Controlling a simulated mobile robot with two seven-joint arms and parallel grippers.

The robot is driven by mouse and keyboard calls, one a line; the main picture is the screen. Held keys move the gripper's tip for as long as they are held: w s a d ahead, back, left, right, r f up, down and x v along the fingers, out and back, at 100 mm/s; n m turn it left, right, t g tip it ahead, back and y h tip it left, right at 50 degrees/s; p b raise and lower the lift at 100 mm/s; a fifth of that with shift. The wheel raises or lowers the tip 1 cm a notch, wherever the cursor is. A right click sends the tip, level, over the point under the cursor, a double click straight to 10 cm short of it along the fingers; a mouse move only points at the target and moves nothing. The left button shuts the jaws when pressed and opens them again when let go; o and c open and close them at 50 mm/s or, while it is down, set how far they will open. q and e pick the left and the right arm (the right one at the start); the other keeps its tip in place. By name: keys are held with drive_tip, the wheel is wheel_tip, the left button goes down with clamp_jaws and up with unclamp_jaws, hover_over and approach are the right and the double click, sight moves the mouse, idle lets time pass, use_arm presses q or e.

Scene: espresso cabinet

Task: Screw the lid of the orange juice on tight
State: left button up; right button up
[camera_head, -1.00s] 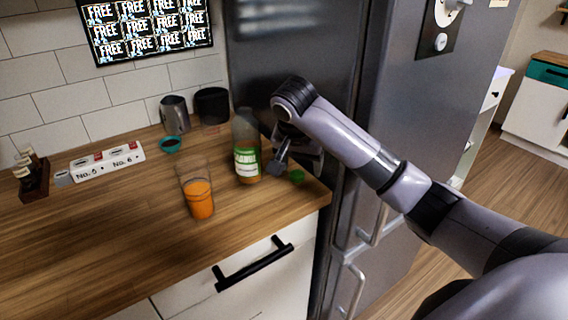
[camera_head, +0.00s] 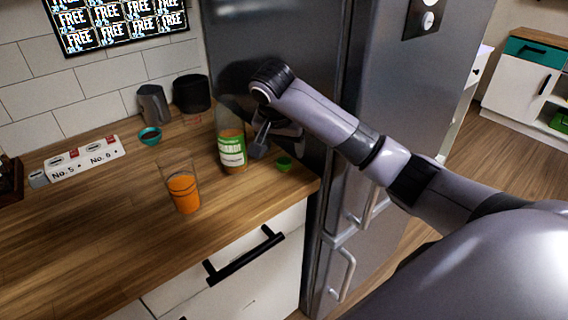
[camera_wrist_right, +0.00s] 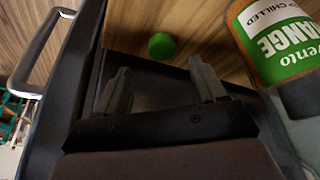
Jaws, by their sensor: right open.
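The orange juice bottle (camera_head: 232,152), with a green and white label, stands upright near the right end of the wooden counter. I see no lid on it, but its top is faint against the fridge. A small green lid (camera_head: 284,164) lies on the counter to the right of the bottle, near the edge. My right gripper (camera_head: 260,142) is open and empty beside the bottle. In the right wrist view, the lid (camera_wrist_right: 162,46) lies beyond the gap between the open fingers (camera_wrist_right: 160,78), and the bottle (camera_wrist_right: 275,40) is at the right. My left gripper is not in view.
A glass of orange juice (camera_head: 183,192) stands to the left of the bottle. A teal bowl (camera_head: 150,136), a metal pitcher (camera_head: 153,105) and a dark container (camera_head: 191,93) are behind. The fridge (camera_head: 285,70) stands close behind my right arm. The counter's front left is clear.

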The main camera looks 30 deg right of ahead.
sight(284, 160)
drive_tip(key=x, duration=0.5)
drive_tip(key=shift+a+f+p, duration=0.15)
drive_tip(key=shift+a+p, duration=0.05)
drive_tip(key=shift+p, duration=0.2)
drive_tip(key=c, duration=1.1)
